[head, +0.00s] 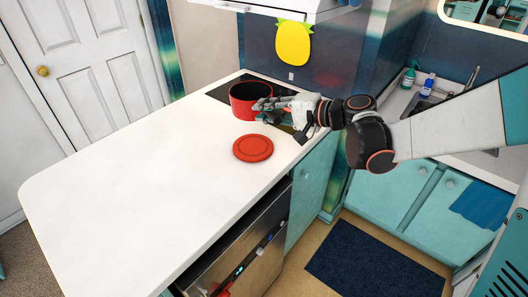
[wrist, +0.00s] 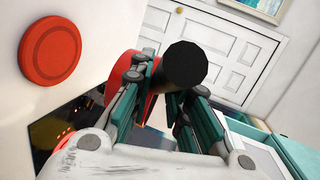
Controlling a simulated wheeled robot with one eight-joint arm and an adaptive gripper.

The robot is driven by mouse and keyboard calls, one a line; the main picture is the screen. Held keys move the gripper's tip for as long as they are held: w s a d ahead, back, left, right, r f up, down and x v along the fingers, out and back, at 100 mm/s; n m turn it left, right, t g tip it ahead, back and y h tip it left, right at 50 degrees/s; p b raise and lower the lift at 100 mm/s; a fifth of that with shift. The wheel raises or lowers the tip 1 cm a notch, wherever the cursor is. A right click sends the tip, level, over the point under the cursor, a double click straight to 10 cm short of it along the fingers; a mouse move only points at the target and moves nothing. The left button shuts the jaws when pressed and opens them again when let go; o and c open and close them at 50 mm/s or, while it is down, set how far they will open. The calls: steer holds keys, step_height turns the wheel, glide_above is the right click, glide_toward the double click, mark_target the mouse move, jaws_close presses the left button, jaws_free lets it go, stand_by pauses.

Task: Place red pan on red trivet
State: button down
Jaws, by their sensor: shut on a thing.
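The red pan (head: 241,101) is at the near-left edge of the black cooktop in the head view; I cannot tell whether its base touches it. My gripper (head: 265,104) is at the pan's right side, shut on its handle. In the wrist view, the black handle (wrist: 185,65) lies between the teal-padded fingers of my gripper (wrist: 170,82), and part of the red pan (wrist: 120,72) shows behind the left finger. The round red trivet (head: 253,148) lies flat on the white counter, in front of the pan, with nothing on it. It also shows at upper left in the wrist view (wrist: 50,52).
The white counter (head: 130,170) is bare to the left of the trivet. The black cooktop (head: 222,91) is at its far end, with a yellow pineapple-shaped item (head: 293,44) hanging behind. Bottles (head: 428,85) stand by the sink at right. A dark mat (head: 370,262) lies on the floor.

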step_height(320, 180, down, 15)
steer(key=b, duration=0.4)
steer(key=shift+r+b, duration=0.2)
steer(key=shift+b, duration=0.2)
steer(key=c, duration=1.5)
jaws_free()
steer(key=shift+f, duration=0.1)
steer(key=p+v, duration=0.3)
steer(key=v, duration=0.9)
steer(key=shift+s+d+r+n+h, duration=0.9)
steer(key=shift+s+d+h, duration=1.1)
steer(key=shift+s, duration=1.5)
steer(key=shift+s+d+r+n+h, duration=0.9)
steer(key=shift+s+d+h, duration=1.1)
steer(key=shift+s, duration=1.5)
steer(key=shift+s+d+r+n+h, duration=0.95)
steer(key=shift+s+d+h, duration=0.45)
steer(key=shift+s+h, duration=1.6)
